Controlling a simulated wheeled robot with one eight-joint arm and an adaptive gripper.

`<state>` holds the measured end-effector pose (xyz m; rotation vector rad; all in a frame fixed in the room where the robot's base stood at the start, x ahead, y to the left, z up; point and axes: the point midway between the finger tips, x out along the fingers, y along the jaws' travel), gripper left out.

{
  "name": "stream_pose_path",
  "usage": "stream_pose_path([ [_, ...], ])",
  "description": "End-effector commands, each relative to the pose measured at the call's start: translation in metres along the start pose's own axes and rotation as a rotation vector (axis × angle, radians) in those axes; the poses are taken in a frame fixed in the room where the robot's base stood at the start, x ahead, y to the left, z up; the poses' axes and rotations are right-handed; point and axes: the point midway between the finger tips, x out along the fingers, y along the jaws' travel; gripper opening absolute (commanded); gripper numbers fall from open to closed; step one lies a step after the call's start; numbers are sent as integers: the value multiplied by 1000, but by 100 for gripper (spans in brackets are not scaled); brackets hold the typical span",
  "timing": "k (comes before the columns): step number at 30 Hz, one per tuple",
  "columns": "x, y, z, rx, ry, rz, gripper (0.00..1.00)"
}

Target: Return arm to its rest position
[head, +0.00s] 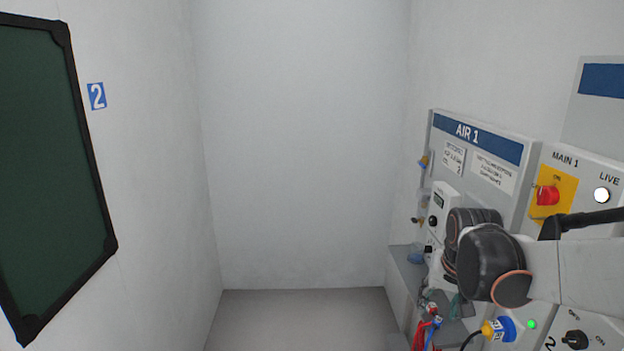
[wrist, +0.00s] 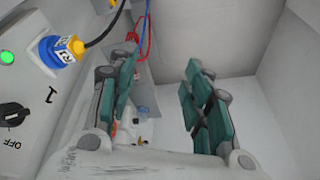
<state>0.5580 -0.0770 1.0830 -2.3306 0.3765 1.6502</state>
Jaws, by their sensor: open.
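My arm reaches in from the right edge of the head view, in front of the panels on the right wall. My gripper (wrist: 160,105) shows in the wrist view with its two green-padded fingers spread well apart. Nothing is held between the fingers. In the head view the gripper is mostly hidden behind my dark wrist joint, low in front of the AIR 1 panel (head: 480,136).
The MAIN 1 panel (head: 604,180) has a red switch (head: 547,194) on yellow. A blue and yellow plug (head: 499,328) with a black cable sits below; the plug also shows in the wrist view (wrist: 57,52). Red and blue hoses (head: 424,330) hang nearby. A dark green board (head: 45,165) hangs left. The middle floor (head: 300,320) is clear.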

Motion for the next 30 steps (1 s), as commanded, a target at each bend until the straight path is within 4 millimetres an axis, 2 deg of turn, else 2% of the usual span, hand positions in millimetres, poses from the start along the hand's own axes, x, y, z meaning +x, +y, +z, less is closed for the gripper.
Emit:
stream_pose_path([
  [1,-13,-2,12,-21,15,-8,45],
  [6,-48,-8,46,-94,69,-32,45],
  [15,-89,-10,113,-219,167,-72,45],
  [24,-102,-7,170,-325,253,-104,45],
  [30,-103,-7,180,-345,272,-110,45],
])
